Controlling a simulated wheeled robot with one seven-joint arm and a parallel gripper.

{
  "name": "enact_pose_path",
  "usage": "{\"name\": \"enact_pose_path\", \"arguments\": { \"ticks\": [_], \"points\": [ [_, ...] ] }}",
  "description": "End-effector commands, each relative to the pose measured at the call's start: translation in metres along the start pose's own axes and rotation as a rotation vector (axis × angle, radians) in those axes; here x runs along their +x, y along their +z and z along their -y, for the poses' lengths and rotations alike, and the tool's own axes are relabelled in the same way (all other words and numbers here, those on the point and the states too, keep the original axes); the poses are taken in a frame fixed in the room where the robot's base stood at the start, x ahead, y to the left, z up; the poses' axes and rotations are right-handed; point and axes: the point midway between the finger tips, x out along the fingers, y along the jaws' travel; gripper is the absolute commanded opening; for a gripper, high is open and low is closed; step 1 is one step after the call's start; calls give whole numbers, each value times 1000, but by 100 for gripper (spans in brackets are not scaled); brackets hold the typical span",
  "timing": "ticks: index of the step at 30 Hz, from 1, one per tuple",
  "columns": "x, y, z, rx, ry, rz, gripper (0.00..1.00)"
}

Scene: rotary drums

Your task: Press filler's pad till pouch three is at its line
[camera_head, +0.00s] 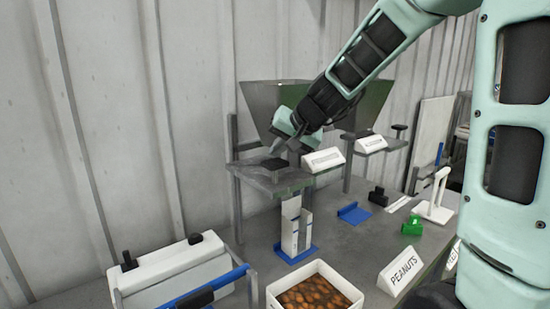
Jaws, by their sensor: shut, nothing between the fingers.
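The filler is a grey hopper (252,100) above a metal shelf (290,183), with a small dark pad (266,164) on the shelf. My gripper (276,149) is shut and empty, pointing down just above the pad's right end. I cannot tell whether its tips touch the pad. Below the shelf, a narrow white pouch (294,226) stands upright on a blue base (296,255). Its fill level and any line on it are too small to make out. I cannot tell which pouch is number three.
A second hopper shelf with a dark pad (359,134) stands to the right, partly behind my arm. A white bin (275,300) of brown pieces and a PEANUTS sign (400,271) are in front. A white machine with a blue bar (180,268) is at left. Small blue and green (412,226) items lie right.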

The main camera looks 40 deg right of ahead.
Motion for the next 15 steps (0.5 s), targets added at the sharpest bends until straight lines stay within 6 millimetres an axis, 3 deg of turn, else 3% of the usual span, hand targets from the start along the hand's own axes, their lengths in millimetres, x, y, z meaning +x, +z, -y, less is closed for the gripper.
{"name": "enact_pose_path", "arguments": {
  "ticks": [15],
  "points": [
    [-8, -6, 6, -1, -1, -1, 0]
  ]
}}
